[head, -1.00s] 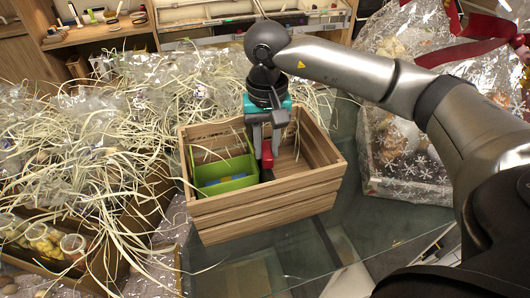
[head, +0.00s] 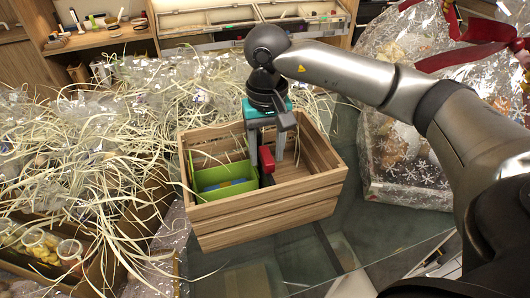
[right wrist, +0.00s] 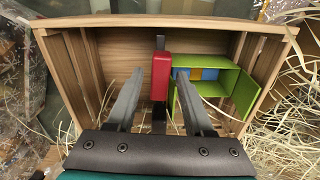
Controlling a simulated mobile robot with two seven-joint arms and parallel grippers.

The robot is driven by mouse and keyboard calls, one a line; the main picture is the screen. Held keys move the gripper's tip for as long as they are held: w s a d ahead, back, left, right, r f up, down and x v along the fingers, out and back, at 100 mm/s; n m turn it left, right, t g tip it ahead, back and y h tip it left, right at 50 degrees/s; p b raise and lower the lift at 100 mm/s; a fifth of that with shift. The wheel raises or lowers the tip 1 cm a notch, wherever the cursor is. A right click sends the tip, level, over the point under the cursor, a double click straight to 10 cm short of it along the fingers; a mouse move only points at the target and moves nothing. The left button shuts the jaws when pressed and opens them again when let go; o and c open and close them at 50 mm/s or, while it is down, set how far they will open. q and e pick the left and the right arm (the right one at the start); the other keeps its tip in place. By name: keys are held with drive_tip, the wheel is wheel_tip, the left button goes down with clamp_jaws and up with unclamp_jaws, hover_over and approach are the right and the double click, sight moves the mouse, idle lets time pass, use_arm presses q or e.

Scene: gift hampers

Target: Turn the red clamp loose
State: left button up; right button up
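The red clamp (head: 267,159) is a red block on a dark bar, inside the wooden crate (head: 270,212). It is beside the right side of the green box (head: 224,186); whether it touches the box I cannot tell. In the right wrist view the red clamp (right wrist: 160,77) is upright in the picture. My right gripper (head: 267,158) points down into the crate. Its fingers (right wrist: 160,76) are apart, one on each side of the clamp, with gaps showing. My left gripper is not in view.
The green box holds blue and orange items (right wrist: 203,74). Pale shredded straw (head: 130,120) covers the left and hangs by the crate. A wrapped hamper (head: 405,165) stands to the right. The crate walls surround my gripper closely. A glass surface (head: 300,250) lies in front.

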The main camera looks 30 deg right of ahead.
drive_tip(key=shift+o, duration=0.6)
drive_tip(key=shift+r+p, duration=2.2)
drive_tip(key=shift+r, duration=1.35)
wheel_tip(320, 180, up, 8)
wheel_tip(320, 180, up, 7)
drive_tip(key=p, duration=0.3)
hover_over(267, 154)
drive_tip(key=shift+r, duration=0.1)
